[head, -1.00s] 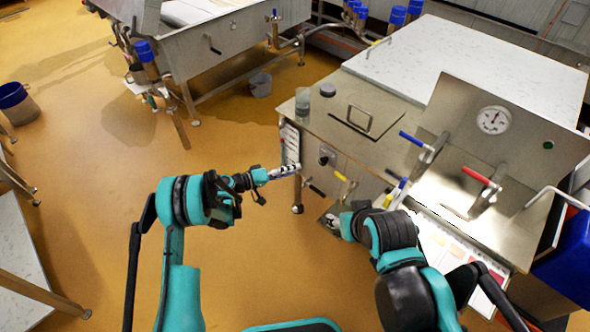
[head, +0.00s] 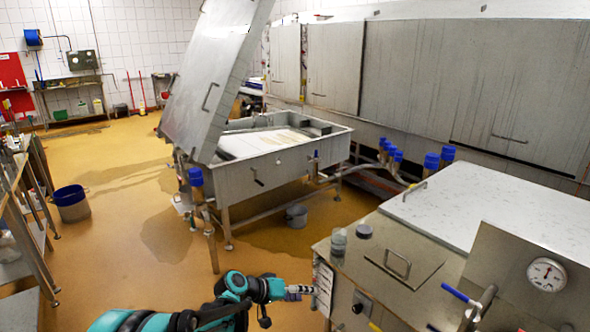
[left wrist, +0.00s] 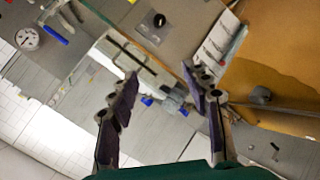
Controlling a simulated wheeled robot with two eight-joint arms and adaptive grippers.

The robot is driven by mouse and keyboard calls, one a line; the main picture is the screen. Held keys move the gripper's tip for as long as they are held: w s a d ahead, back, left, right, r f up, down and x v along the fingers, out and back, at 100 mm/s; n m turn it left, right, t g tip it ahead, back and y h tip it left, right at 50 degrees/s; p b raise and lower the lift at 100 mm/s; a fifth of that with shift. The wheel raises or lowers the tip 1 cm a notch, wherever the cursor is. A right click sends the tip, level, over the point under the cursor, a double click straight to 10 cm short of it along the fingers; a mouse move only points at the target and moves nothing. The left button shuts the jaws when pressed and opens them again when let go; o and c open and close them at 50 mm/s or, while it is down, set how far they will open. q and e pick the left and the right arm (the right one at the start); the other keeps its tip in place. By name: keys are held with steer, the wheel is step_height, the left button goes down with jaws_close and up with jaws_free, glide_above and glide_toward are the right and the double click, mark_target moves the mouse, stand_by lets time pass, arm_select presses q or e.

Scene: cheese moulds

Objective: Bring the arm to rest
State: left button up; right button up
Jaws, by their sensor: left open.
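My left arm comes in at the bottom of the head view, teal and black. My left gripper (head: 300,290) points right, in front of the papers on the steel cabinet's side. In the left wrist view, its two dark fingers (left wrist: 159,76) stand apart with nothing between them. Whether the gripper touches the cabinet cannot be told from the head view. My right arm and gripper are out of view.
The steel cabinet (head: 420,290) at lower right bears a clear jar (head: 338,243), a dark lid (head: 364,231) and a dial gauge (head: 546,275). An open vat (head: 270,168) stands behind. A blue-rimmed bucket (head: 72,205) is on the left. Floor between is mostly clear.

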arm_select(q)
steer(key=s+a+r+y, duration=0.2)
steer(key=s+a+r, duration=0.25)
steer(key=s, duration=0.25)
steer(key=s+a+r+y, duration=0.3)
steer(key=s+a, duration=0.2)
steer(key=s, duration=0.2)
steer(key=s+a+y, duration=0.2)
steer(key=s+a, duration=0.3)
steer(key=s, duration=0.3)
steer(key=s+a+f+n+t+y, duration=0.1)
steer(key=s+a+y, duration=0.1)
steer(key=s+a, duration=0.3)
steer(key=s, duration=0.2)
steer(key=shift+s+a+f+t+y, duration=0.2)
steer(key=shift+s+t+y, duration=0.1)
steer(key=shift+s, duration=0.1)
